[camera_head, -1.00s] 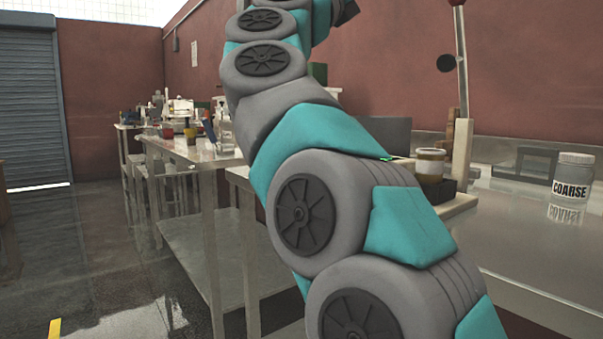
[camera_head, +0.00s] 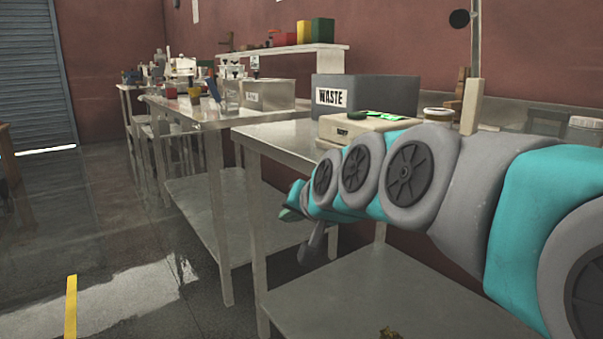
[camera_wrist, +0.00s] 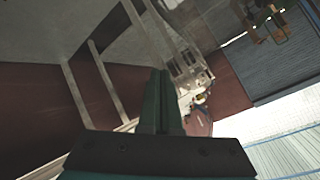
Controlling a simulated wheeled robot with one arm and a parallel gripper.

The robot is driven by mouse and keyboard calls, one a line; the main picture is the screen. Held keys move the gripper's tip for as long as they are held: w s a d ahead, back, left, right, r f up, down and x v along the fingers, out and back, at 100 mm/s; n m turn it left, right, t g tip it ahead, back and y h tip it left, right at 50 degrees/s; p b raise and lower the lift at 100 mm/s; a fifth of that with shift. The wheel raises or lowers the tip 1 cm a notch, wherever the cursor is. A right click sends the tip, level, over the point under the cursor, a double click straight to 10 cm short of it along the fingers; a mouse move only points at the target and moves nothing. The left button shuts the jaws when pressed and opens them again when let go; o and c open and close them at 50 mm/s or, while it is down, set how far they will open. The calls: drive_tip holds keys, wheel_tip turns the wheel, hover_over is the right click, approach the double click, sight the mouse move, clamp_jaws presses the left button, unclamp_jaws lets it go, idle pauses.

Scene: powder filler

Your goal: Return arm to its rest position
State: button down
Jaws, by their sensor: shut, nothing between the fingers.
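My arm reaches in from the right of the head view, lying low across the front of the near steel table (camera_head: 275,137). Its end is left of the arm links, in front of that table, with the lower shelf (camera_head: 400,290) below. My gripper (camera_wrist: 163,75) shows in the wrist view, with its two dark fingers together and nothing between them. In the head view the fingertips are small and hard to make out. The wrist view is strongly tilted and shows table legs, floor and the shutter.
A grey WASTE bin (camera_head: 375,92) and a beige device (camera_head: 350,128) stand on the near table. A jar (camera_head: 438,114) is behind my arm. Another steel table (camera_head: 200,112) with equipment stands farther back. Open floor (camera_head: 130,250) lies at the left.

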drive_tip(key=s+d+f+n+g+h, duration=0.1)
drive_tip(key=s+d+f+g+h, duration=0.15)
drive_tip(key=s+d+f, duration=0.4)
drive_tip(key=s+d+f+n+g+h, duration=0.1)
drive_tip(key=s+d+f+g, duration=0.25)
drive_tip(key=s+f, duration=0.6)
drive_tip(key=s+d+f+g+h, duration=0.1)
drive_tip(key=s+d+f+g, duration=0.1)
drive_tip(key=s, duration=0.6)
drive_tip(key=s+d+f+g, duration=0.3)
drive_tip(key=s+d+f, duration=0.2)
drive_tip(key=s, duration=0.3)
drive_tip(key=shift+s+f+g+h, duration=0.3)
drive_tip(key=shift+s+f+h, duration=0.1)
drive_tip(key=shift+f, duration=0.15)
